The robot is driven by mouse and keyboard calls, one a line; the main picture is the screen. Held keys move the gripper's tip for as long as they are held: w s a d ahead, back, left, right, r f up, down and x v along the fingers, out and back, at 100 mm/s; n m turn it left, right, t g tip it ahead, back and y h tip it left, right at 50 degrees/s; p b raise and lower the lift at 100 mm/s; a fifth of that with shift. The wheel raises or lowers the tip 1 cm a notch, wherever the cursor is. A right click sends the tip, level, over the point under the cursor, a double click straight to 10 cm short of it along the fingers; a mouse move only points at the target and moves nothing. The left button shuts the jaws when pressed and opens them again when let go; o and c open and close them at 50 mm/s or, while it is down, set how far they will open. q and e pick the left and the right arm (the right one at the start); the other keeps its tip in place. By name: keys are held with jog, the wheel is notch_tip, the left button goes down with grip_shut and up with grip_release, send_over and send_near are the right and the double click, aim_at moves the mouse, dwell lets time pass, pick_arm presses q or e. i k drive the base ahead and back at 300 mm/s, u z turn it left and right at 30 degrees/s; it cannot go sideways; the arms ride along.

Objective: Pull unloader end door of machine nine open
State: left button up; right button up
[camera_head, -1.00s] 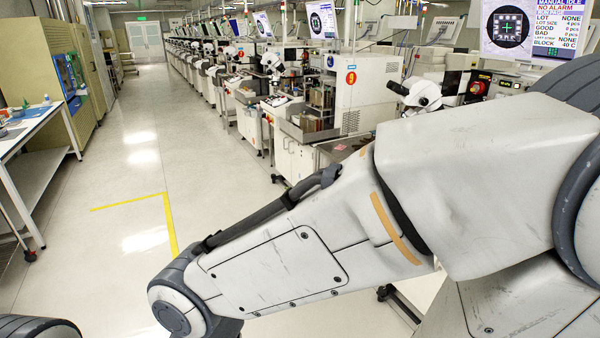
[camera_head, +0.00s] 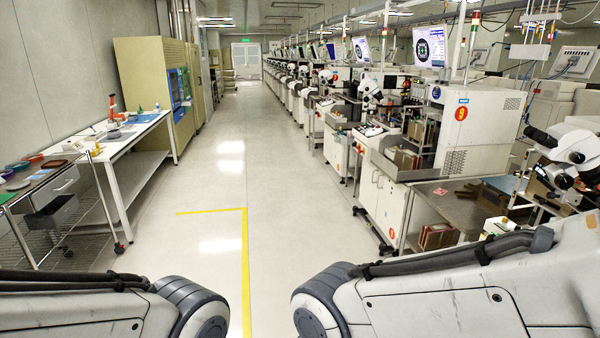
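Machine nine (camera_head: 482,128) stands right of the aisle. It is a white upper housing with a red-orange round "9" label on its front and a vent grille low on its side. Below and to its left is a white cabinet base (camera_head: 384,196) with panels facing the aisle. An open metal shelf with brown magazines (camera_head: 407,160) sits above that base. I cannot make out which panel is the unloader end door or see one standing open. Only links of my two arms show at the bottom, apart from the machine. Both grippers are out of view.
A row of similar machines runs back along the right. A steel table (camera_head: 450,205) and a microscope (camera_head: 568,150) stand nearer at right. A white bench (camera_head: 128,138) and a wire cart (camera_head: 62,195) stand at left. The aisle floor (camera_head: 215,215) with yellow tape is clear.

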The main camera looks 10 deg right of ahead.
aim_at(392, 200)
jog(key=z, duration=0.5)
jog(key=i, duration=2.05)
jog(key=z, duration=0.35)
jog(key=i, duration=2.2)
jog(key=u, duration=0.55)
jog(key=i, duration=1.05)
jog(key=u, duration=0.25)
